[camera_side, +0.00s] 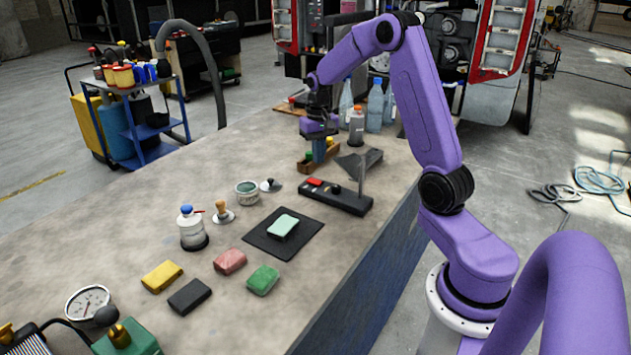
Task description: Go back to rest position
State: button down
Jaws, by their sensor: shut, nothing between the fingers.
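My purple arm reaches over the far right part of the workbench (235,165). My gripper (318,135) points down just above a small wooden box (306,164) with green and yellow things in it. The gripper is shut and holds nothing. Its fingertips are small and partly hidden, so I cannot tell if they touch the box's contents.
A black device with a red switch (335,197) and a post stands close by, with bottles (356,125) behind. Yellow, black, red and green blocks, jars and a gauge (88,303) stand nearer.

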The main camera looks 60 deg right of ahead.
jog(key=shift+r, duration=0.3)
jog(key=s+a+r+n, duration=0.2)
jog(key=s+a+n, duration=0.3)
jog(key=a, duration=0.6)
jog(key=s+a+r+n, duration=0.2)
jog(key=s+a+n, duration=0.25)
jog(key=a, duration=0.65)
jog(key=s+a+n, duration=0.2)
jog(key=s+n, duration=0.2)
jog(key=s, duration=0.6)
jog(key=s+a+n, duration=0.3)
jog(key=s+n, duration=0.2)
jog(key=s, duration=0.5)
jog(key=shift+s+a, duration=0.15)
jog(key=shift+s, duration=0.1)
